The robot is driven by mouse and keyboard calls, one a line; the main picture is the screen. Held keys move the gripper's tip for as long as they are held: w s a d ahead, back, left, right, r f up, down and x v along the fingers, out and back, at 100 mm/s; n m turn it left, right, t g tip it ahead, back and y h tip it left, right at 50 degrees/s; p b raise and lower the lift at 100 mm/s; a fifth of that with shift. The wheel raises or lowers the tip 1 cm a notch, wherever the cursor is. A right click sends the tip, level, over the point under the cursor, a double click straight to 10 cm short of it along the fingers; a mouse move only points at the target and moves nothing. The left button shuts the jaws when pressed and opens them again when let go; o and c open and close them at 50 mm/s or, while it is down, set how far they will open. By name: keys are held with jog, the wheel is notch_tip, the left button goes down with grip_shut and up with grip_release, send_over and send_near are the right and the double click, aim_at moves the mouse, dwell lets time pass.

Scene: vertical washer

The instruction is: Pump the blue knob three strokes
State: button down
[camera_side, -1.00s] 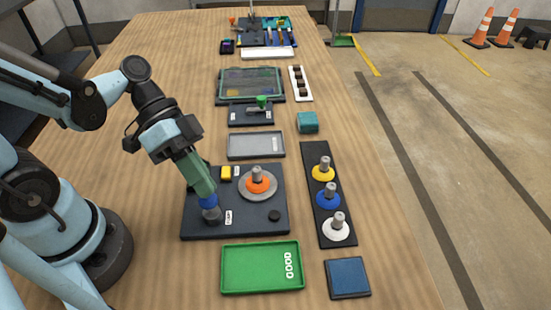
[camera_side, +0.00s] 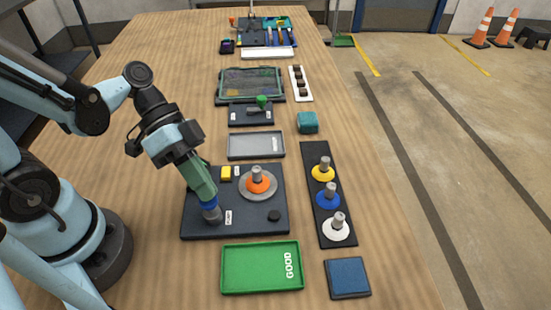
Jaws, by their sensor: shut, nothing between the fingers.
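The blue knob (camera_side: 210,202) sits on a grey post at the left front of a dark panel (camera_side: 250,228), beside a small white label. My gripper (camera_side: 208,194) points down onto the knob from above. Its green fingers are shut, with their tips at the top of the knob, and appear to touch it. The fingertips partly hide the knob's top.
A green tray (camera_side: 235,270) lies in front. A black strip (camera_side: 313,160) with yellow, blue and white ringed pegs stands at right.

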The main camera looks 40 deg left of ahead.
jog(key=shift+f, duration=0.9)
dwell(0.8)
jog(key=shift+r, duration=1.6)
jog(key=shift+r, duration=2.5)
notch_tip(320, 180, up, 4)
jog(key=shift+f, duration=0.1)
dwell(0.6)
